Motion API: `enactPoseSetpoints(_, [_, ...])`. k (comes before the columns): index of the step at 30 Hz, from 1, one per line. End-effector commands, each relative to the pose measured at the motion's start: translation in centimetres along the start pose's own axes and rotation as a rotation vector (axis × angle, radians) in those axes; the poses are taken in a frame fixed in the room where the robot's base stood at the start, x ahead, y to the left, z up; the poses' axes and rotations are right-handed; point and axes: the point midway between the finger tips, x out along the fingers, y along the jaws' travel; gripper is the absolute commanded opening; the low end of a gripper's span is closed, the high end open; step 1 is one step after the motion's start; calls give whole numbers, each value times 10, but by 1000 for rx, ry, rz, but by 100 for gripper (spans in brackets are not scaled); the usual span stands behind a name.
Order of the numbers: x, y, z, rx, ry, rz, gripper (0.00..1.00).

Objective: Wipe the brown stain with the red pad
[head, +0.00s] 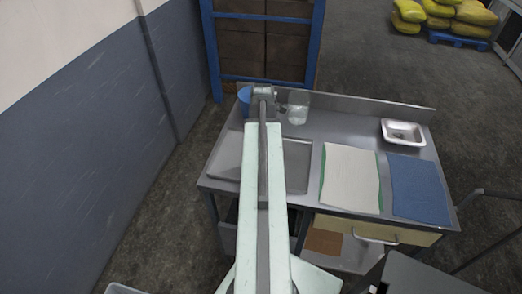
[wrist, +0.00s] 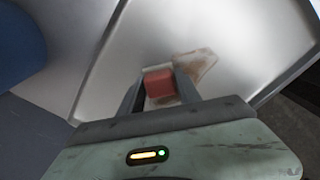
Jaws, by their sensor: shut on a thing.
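My gripper (wrist: 159,80) is shut on the red pad (wrist: 160,88), which sits between its two fingers in the wrist view. The brown stain (wrist: 200,64) is an irregular smear on the steel surface, just beyond and to the right of the pad. I cannot tell whether the pad touches the surface. In the head view my gripper (head: 264,92) is over the far left part of the steel table (head: 345,112). My arm covers the near side, and neither pad nor stain can be made out there.
A blue round object (head: 244,98) stands left of my gripper and a clear container (head: 298,107) right of it. A white tray (head: 403,131), a white-and-green mat (head: 350,178) and a blue cloth (head: 418,188) lie to the right. A raised back edge (head: 360,101) bounds the table.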

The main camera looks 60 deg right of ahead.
Motion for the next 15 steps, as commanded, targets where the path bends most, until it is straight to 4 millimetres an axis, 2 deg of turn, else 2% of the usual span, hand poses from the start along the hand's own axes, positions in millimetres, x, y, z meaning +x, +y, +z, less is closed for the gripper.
enactPoseSetpoints(8, [0,5,6,0,0,0,8])
enactPoseSetpoints(15, [2,21,23,1,0,0,8])
